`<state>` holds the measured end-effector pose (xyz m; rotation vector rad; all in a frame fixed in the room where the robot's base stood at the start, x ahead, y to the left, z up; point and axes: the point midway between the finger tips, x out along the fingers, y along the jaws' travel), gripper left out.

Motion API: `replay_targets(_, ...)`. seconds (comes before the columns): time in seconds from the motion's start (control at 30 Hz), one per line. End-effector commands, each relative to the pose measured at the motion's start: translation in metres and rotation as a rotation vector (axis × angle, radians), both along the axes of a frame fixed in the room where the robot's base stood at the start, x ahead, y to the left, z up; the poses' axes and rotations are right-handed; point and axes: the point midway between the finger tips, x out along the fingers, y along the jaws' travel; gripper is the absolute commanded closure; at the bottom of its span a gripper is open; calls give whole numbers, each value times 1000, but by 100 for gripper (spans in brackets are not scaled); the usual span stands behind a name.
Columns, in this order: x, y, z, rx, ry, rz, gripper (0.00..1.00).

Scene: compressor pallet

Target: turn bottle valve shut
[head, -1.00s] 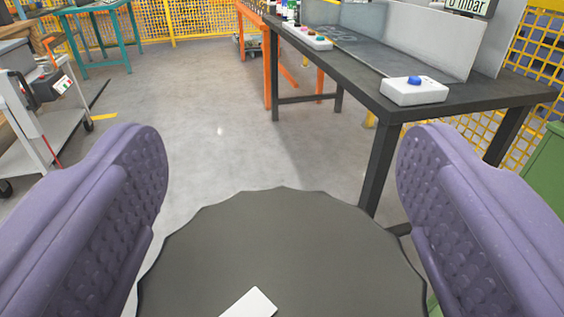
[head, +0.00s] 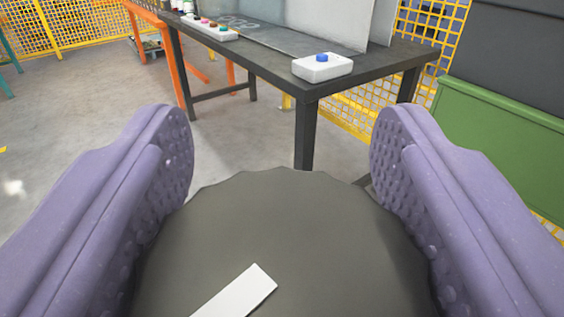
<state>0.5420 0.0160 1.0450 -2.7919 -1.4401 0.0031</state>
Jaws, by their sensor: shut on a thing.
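The bottle valve's handwheel (head: 290,225) is a large dark grey disc with a scalloped rim, filling the lower middle of the head view. A white bar-shaped mark (head: 237,292) lies on its top face, slanting up to the right. My gripper (head: 281,135) has two purple, studded fingers, one on each side of the handwheel. It is shut on the wheel, with the studded pads against the left and right rims. The valve body and bottle below the wheel are hidden.
A dark workbench (head: 385,72) stands beyond the wheel, bearing a white box with a blue button (head: 322,66) and a strip of coloured buttons (head: 208,26). A green container (head: 500,140) is at right. Yellow mesh fencing (head: 75,25) stands behind.

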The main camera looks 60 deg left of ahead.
Motion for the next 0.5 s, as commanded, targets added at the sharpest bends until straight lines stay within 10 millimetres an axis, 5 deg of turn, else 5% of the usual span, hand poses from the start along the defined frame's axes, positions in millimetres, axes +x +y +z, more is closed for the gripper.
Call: replay_targets(0.5,3,-2,0,-1,-2,-179,68)
